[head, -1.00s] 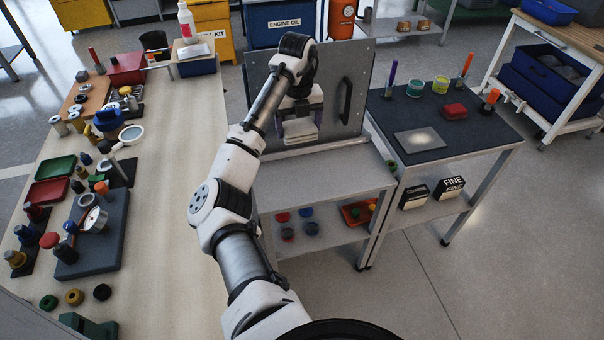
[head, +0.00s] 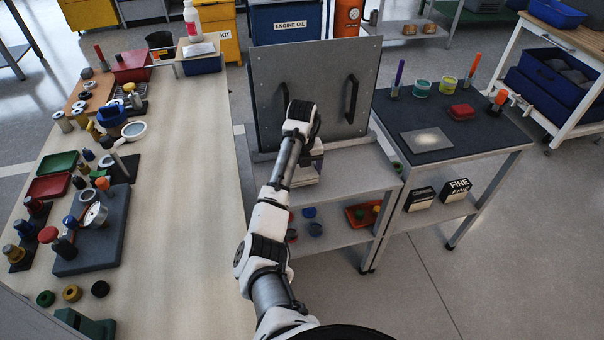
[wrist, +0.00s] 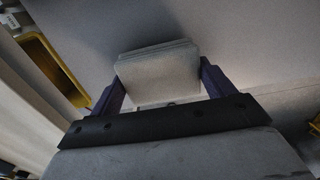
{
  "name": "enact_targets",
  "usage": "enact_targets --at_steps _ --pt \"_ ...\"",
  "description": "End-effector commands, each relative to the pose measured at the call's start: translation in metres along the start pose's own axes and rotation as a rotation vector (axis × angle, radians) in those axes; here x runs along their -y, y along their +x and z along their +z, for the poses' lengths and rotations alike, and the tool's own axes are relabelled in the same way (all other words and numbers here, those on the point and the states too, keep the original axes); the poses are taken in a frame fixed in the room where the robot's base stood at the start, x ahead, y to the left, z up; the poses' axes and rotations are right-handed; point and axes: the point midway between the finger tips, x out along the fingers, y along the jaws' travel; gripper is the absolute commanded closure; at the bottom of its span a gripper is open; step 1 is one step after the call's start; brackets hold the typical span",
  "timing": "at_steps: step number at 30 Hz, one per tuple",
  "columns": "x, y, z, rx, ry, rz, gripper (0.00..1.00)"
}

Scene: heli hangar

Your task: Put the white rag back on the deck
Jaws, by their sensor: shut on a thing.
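The white rag (wrist: 158,72) is a folded, pale stack between the two dark fingers of my gripper (wrist: 162,78) in the wrist view. In the head view my gripper (head: 311,160) is low in front of the upright grey panel, mostly hidden by my own wrist. A pale edge of the rag (head: 305,177) shows below it, close over the grey cart top (head: 355,162), which I take to be the deck. I cannot tell whether the rag touches that surface.
The upright panel (head: 265,75) with two black handles stands behind my gripper. A dark-topped table (head: 450,130) with jars, markers and a red block adjoins on the right. A long workbench (head: 185,190) crowded with tools is on the left. The cart top right of my gripper is clear.

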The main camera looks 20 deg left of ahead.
Motion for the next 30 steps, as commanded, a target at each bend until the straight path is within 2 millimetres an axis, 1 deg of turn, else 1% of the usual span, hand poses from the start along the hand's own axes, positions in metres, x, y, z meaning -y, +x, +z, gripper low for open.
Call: enact_targets --at_steps 1,4,11,12,15,22,24,26,29,30 --pt "0.0 0.007 -0.001 -0.003 -0.001 0.0 0.37" --pt "0.0 0.016 -0.001 -0.001 -0.001 0.0 0.37" --pt "0.0 0.019 0.0 0.0 0.0 0.0 0.37" --pt "0.0 0.019 0.0 -0.001 0.0 0.0 0.14" --pt "0.0 0.019 0.0 -0.001 0.0 0.0 0.0" --pt "0.0 0.018 0.0 0.0 0.0 0.0 0.0" --pt "0.0 0.015 0.0 0.001 0.0 -0.001 0.0" --pt "0.0 0.009 0.001 0.003 0.0 -0.001 0.0" --pt "0.0 -0.005 0.001 0.005 0.001 -0.001 0.0" --pt "0.0 -0.014 0.001 0.005 0.002 -0.001 0.0"
